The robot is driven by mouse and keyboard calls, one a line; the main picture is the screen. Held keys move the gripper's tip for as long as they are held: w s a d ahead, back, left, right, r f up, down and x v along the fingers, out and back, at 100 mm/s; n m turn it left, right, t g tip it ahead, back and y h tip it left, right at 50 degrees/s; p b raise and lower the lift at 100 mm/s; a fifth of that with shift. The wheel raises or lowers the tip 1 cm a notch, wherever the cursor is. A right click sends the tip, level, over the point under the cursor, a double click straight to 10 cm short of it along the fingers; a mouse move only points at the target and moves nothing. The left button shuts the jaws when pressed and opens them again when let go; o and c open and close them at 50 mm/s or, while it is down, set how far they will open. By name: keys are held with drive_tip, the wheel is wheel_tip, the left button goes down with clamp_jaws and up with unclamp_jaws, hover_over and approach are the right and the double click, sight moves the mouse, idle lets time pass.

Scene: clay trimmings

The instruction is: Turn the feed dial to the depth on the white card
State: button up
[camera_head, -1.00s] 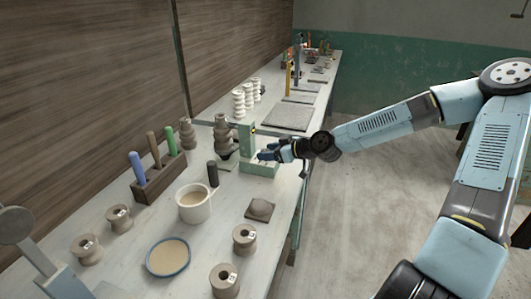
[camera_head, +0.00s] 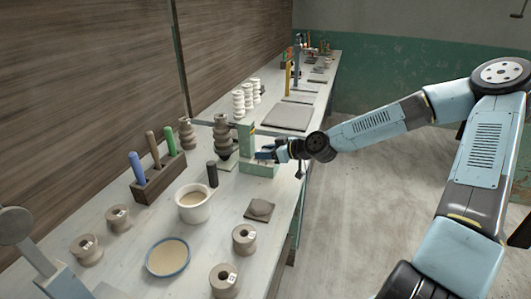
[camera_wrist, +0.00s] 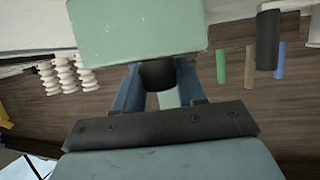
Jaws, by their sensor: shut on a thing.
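The pale green feed device (camera_head: 246,140) stands on the bench near its right edge, with an upright post and a low box-like base. My gripper (camera_head: 266,152) reaches it from the right, at the post's near side. In the wrist view, the blue fingers of my gripper (camera_wrist: 158,88) are shut on a dark round dial (camera_wrist: 157,74), just below a pale green block of the device (camera_wrist: 140,30). The dial's markings are hidden. I cannot make out the white card or its number.
Stacked clay pieces (camera_head: 222,135) stand close left of the device.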

drive_tip(key=shift+c, duration=0.7)
drive_tip(key=shift+m+t, duration=0.3)
drive_tip(key=shift+m, duration=0.1)
drive_tip(key=shift+a+r+m+t+h, duration=0.1)
drive_tip(key=shift+m+t+h, duration=1.4)
drive_tip(key=shift+m+t, duration=0.1)
drive_tip(key=shift+m+t+h, duration=1)
drive_tip(key=shift+m+h, duration=1)
drive_tip(key=shift+w+r+m+h, duration=0.1)
drive_tip(key=shift+m+h, duration=0.4)
drive_tip(key=shift+h, duration=0.1)
drive_tip(key=o, duration=1)
drive_tip(key=shift+s+f, duration=0.2)
